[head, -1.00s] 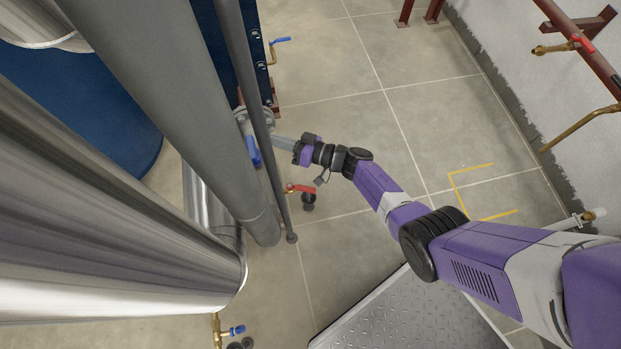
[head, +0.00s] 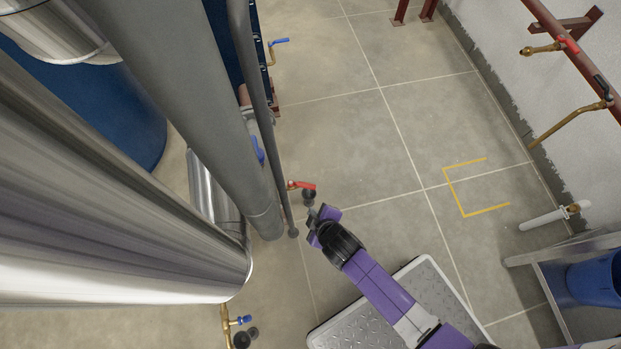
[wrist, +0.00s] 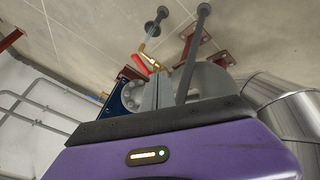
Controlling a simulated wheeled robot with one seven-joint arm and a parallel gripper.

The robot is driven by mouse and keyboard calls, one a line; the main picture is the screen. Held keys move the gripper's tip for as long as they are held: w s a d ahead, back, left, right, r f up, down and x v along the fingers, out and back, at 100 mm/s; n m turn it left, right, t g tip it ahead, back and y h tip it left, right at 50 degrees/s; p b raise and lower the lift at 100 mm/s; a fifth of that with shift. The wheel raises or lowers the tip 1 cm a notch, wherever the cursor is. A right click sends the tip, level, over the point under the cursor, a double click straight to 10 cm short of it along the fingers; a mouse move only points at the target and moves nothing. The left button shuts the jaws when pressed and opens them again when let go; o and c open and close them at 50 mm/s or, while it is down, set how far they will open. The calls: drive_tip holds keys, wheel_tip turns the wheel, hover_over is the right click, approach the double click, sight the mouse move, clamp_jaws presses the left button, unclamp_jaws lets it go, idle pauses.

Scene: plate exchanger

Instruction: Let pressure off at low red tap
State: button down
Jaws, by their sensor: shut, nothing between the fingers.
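The low red tap (head: 302,186) has a red lever on a small brass body and sits beside the thin grey vertical pipe in the head view. In the wrist view, its red lever (wrist: 139,65) and brass body (wrist: 150,48) show just beyond the fingertips. My gripper (head: 314,211) is just below the tap in the head picture, with its fingers shut and empty. The grey fingers also show in the wrist view (wrist: 157,92). Whether the fingertips touch the lever cannot be told. A dark round drain piece (head: 308,198) under the tap is partly hidden by my gripper.
A thin grey pipe (head: 262,100) and a thick grey pipe (head: 170,95) stand left of the tap. A blue-handled valve (head: 257,150) is behind them. A metal step (head: 425,275) lies below. Floor at centre is clear.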

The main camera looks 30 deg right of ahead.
sight(302, 185)
drive_tip(key=w+d+f+b, duration=0.3)
drive_tip(key=w+f+b, duration=0.1)
drive_tip(key=w+f, duration=0.4)
drive_tip(key=shift+w+d+b, duration=0.2)
drive_tip(key=shift+d+b, duration=0.05)
drive_tip(key=shift+b, duration=0.1)
